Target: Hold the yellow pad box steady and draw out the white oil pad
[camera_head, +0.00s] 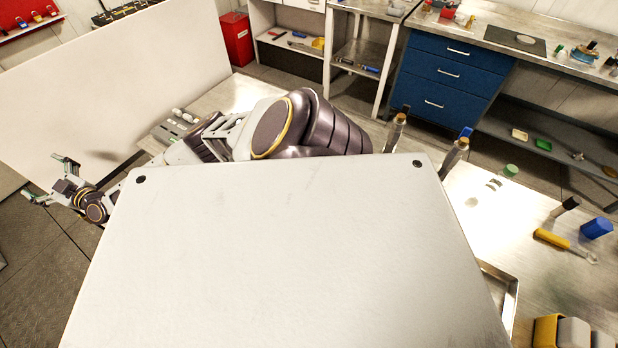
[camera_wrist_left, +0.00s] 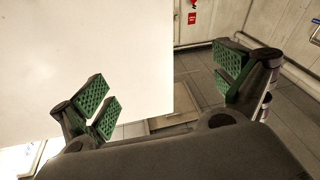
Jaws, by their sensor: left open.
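A yellow box (camera_head: 546,332), which looks like the pad box, stands at the bottom right corner of the head view, cut off by the frame edge. A whitish pad-like piece (camera_head: 574,333) sits against it; I cannot tell whether it is inside. My left gripper (camera_head: 48,180) is at the far left of the head view, far from the box. Its green-padded fingers are spread wide and empty in the left wrist view (camera_wrist_left: 163,88). My right gripper is not in view.
A large white panel (camera_head: 290,250) fills the front centre and hides much of the bench. Another white panel (camera_head: 110,85) stands at the upper left. Blue drawers (camera_head: 450,75) are behind.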

